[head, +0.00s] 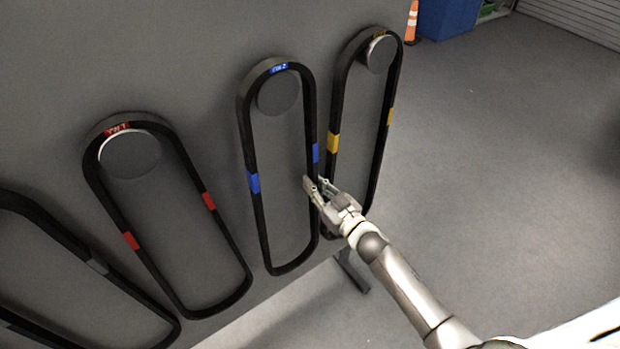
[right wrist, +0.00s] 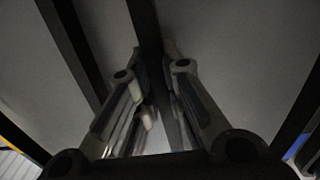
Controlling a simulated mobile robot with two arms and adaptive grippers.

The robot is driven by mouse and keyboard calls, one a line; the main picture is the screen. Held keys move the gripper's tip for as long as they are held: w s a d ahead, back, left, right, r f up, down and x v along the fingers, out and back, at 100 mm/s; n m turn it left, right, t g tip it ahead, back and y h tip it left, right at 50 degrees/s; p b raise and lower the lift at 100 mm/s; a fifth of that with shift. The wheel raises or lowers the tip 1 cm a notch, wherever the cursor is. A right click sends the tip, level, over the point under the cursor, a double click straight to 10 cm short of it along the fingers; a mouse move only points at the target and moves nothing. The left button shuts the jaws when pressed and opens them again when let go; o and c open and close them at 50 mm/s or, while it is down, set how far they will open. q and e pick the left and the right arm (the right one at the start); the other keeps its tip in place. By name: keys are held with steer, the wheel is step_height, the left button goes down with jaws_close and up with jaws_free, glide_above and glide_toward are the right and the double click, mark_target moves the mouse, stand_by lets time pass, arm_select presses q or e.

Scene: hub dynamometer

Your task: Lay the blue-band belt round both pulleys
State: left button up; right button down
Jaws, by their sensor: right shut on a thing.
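The blue-band belt (head: 254,183) is a long black loop with blue bands. It hangs from a round peg (head: 278,92) with a blue label on a grey panel. My right gripper (head: 313,186) is shut on the right strand of this belt, a little below its right blue band. In the right wrist view a black strand (right wrist: 147,30) runs down between the fingers of my right gripper (right wrist: 155,65). The pulleys are not in view. My left gripper is not in view.
A yellow-band belt (head: 333,143) hangs close by on the right, just past my right gripper. A red-band belt (head: 130,241) and a grey-band belt (head: 97,266) hang to the left. A blue bin (head: 446,18) and an orange cone (head: 411,22) stand on the floor behind.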

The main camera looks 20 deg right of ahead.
steer(key=p+v, duration=0.2)
steer(key=v, duration=0.5)
steer(key=shift+s, duration=0.2)
steer(key=shift+r, duration=0.1)
stand_by(0.3)
